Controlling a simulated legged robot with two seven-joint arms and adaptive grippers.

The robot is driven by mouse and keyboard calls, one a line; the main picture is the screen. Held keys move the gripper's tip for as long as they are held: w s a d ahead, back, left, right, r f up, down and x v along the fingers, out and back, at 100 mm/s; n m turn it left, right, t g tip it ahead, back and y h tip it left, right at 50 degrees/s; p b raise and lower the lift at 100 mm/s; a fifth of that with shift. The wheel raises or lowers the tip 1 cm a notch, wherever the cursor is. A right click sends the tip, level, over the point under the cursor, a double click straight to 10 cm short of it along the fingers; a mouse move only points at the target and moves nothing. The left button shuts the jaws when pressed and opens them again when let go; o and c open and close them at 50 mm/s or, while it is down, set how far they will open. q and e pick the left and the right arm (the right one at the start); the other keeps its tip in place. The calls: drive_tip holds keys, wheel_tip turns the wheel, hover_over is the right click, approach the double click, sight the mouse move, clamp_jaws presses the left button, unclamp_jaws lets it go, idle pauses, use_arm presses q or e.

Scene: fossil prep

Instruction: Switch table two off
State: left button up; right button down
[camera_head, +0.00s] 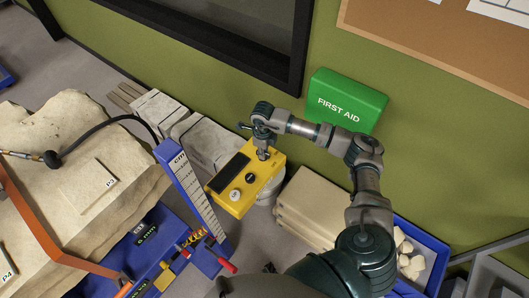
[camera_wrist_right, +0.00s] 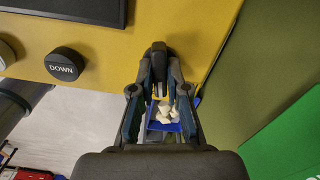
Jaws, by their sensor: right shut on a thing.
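A yellow control box (camera_head: 236,203) stands near the wall in the middle of the head view. It has a dark display panel (camera_head: 229,173), a black knob (camera_head: 251,178) and a whitish knob (camera_head: 235,195). In the wrist view, the yellow face (camera_wrist_right: 110,82) carries a round black button (camera_wrist_right: 65,64) marked DOWN. My right gripper (camera_head: 263,153) is at the box's upper right end. In the wrist view, my right gripper (camera_wrist_right: 159,62) is shut on a small dark switch part at the box's edge. My left gripper is not in view.
A green first aid box (camera_head: 346,101) hangs on the wall behind my right arm. A pale fossil slab (camera_head: 75,150) and a blue cm scale (camera_head: 190,185) stand left. A blue bin (camera_head: 433,247) with pale pieces is at right. Stacked pale slabs (camera_head: 310,203) lie beside the yellow box.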

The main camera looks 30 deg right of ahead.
drive_tip(key=shift+w+a+r+m, duration=0.1)
drive_tip(key=shift+w+r+m, duration=0.05)
drive_tip(key=shift+m, duration=0.45)
drive_tip(key=shift+w+r+m, duration=0.1)
drive_tip(key=shift+m, duration=0.8)
drive_tip(key=c, duration=1.3)
unclamp_jaws()
drive_tip(key=shift+o, duration=0.7)
drive_tip(key=shift+f, duration=0.15)
drive_tip(key=shift+r, duration=0.35)
wheel_tip(320, 180, up, 11)
